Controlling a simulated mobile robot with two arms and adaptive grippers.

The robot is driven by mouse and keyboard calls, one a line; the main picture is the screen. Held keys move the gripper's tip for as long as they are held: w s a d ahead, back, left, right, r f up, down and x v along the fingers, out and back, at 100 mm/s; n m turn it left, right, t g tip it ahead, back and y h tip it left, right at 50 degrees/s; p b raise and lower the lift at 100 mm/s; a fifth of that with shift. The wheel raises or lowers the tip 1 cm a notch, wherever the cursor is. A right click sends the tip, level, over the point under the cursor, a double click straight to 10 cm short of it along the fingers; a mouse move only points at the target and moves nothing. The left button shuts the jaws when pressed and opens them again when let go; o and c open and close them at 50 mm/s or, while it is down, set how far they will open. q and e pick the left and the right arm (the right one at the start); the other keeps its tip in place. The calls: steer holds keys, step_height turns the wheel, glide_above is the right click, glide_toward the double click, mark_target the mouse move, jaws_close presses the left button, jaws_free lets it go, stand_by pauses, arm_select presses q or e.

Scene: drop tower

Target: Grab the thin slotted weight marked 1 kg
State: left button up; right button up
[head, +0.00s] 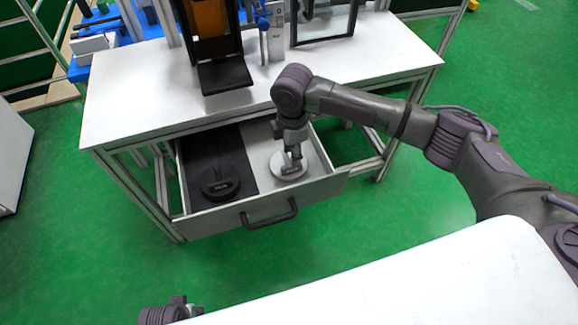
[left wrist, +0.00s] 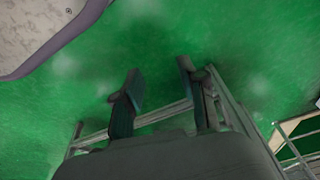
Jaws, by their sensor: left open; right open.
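A light grey round slotted weight (head: 279,170) lies in the right, pale half of the open drawer. A dark round weight (head: 220,190) lies on the black left half. Their markings are too small to read. My right gripper (head: 296,163) points down at the light grey weight and covers part of it. It is open; whether its fingers touch the weight I cannot tell. My left gripper (head: 180,303) shows only in part at the bottom edge. In the left wrist view its two fingers (left wrist: 158,92) are apart and empty over the green floor.
The drawer (head: 325,190) is pulled out below the white table (head: 130,90), with a dark handle (head: 270,214) on its front. A drop tower with a black platform (head: 225,76) stands on the table. A white surface (head: 430,285) fills the lower right. Green floor lies between.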

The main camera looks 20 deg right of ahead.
mark_target(284, 173)
step_height(284, 173, down, 5)
steer(key=shift+s+r+b, duration=0.1)
steer(key=shift+s+b, duration=0.05)
steer(key=shift+b, duration=0.6)
steer(key=shift+f, duration=0.25)
jaws_close()
arm_select(q)
steer(key=r, duration=0.3)
steer(key=w+r, duration=0.1)
steer(key=r, duration=0.1)
steer(key=shift+r, duration=0.2)
arm_select(e)
steer(key=shift+r, duration=0.15)
